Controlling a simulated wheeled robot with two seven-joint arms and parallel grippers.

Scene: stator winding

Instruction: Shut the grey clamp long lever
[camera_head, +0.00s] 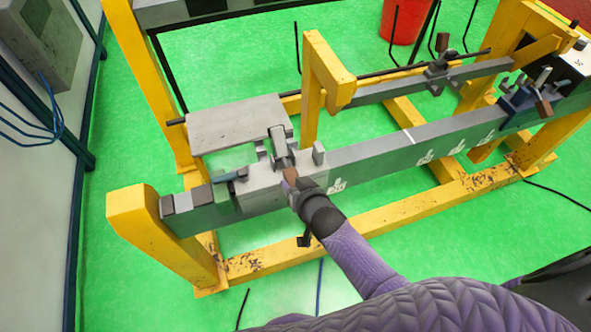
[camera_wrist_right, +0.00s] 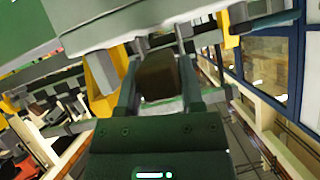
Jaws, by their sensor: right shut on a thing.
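The grey clamp (camera_head: 262,184) sits on the long grey beam, left of the middle in the head view. Its lever has a brown end (camera_head: 290,174). My right gripper (camera_head: 292,186) reaches in from below and is at this brown end. In the right wrist view the brown end (camera_wrist_right: 158,75) lies between the two fingers of my right gripper (camera_wrist_right: 157,88), which is shut on it. The gripper hides part of the lever in the head view. My left gripper is not in view.
The grey beam (camera_head: 390,151) rests on a yellow frame (camera_head: 370,217) above a green floor. A blue clamp (camera_head: 520,100) with a brown handle is at the beam's right. A grey plate (camera_head: 235,122) lies behind the grey clamp. A red bucket (camera_head: 403,20) stands at the back.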

